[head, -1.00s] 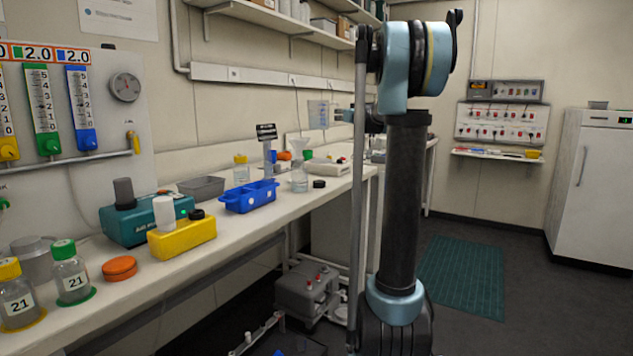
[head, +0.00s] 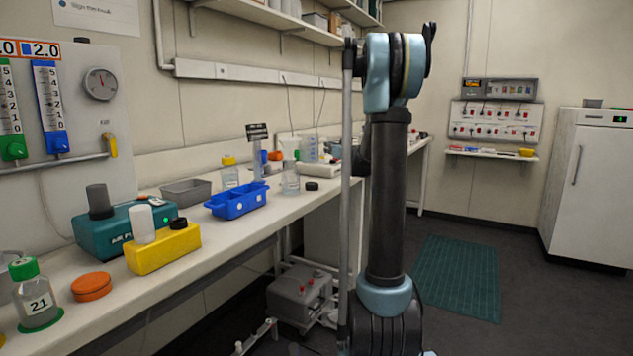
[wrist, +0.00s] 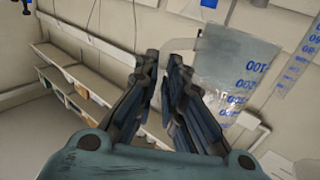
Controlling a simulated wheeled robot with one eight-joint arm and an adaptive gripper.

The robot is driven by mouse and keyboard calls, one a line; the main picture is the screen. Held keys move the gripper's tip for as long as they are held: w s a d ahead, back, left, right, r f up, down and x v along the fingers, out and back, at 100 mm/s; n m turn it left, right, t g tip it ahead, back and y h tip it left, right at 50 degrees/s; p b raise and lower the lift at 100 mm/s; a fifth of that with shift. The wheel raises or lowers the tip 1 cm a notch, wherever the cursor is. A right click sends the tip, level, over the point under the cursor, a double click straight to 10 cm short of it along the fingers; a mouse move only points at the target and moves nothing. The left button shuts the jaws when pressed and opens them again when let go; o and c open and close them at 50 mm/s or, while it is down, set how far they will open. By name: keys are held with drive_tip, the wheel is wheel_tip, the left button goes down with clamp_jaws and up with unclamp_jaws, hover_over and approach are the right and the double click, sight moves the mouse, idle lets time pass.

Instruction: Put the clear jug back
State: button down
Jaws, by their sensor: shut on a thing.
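The clear jug (wrist: 235,75) with blue graduation marks is in the wrist view, right of my gripper (wrist: 165,65). Its marks read upside down in that view. My gripper is shut on the jug's handle side; the exact contact is hard to see between the dark fingers. In the head view a clear vessel with blue marks (head: 310,148), apparently the jug, shows just left of my arm above the far bench. My gripper is mostly hidden behind my arm there. I cannot tell whether the jug touches the bench.
The bench holds a clear flask (head: 290,182), a black cap (head: 312,186), a blue rack (head: 236,202), a grey tray (head: 186,192) and a yellow block (head: 163,248). A clear strip with blue marks (wrist: 300,60) is beside the jug. Shelves (head: 285,22) hang above.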

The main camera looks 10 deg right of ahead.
wheel_tip(320, 180, down, 9)
drive_tip(key=shift+f, duration=0.1)
idle(0.5)
drive_tip(key=c, duration=1.7)
unclamp_jaws()
drive_tip(key=shift+s+d, duration=0.1)
drive_tip(key=shift+s, duration=0.05)
